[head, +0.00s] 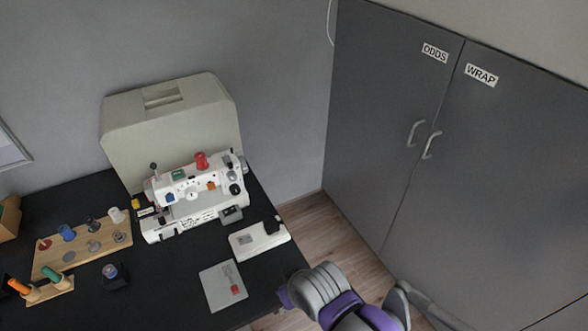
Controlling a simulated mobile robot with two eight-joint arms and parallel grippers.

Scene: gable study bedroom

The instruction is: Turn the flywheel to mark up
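A white sewing machine (187,209) stands near the back of the black table, with a red spool (201,160) on top. At its right end there is a small grey wheel-like part (244,165), which looks like the flywheel. It is seen nearly edge-on and is small, so I cannot make out a mark on it or which way a mark points. No gripper fingers show in the head view. Grey and purple links of my own arm come in at the bottom, right of the table, and are apart from the machine.
A beige machine cover (120,135) stands behind the machine. A white foot pedal (252,241) and a grey card (215,283) lie in front right. A wooden spool rack (95,262) and orange- and green-handled tools (50,275) are left. Grey cupboards (395,90) stand right.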

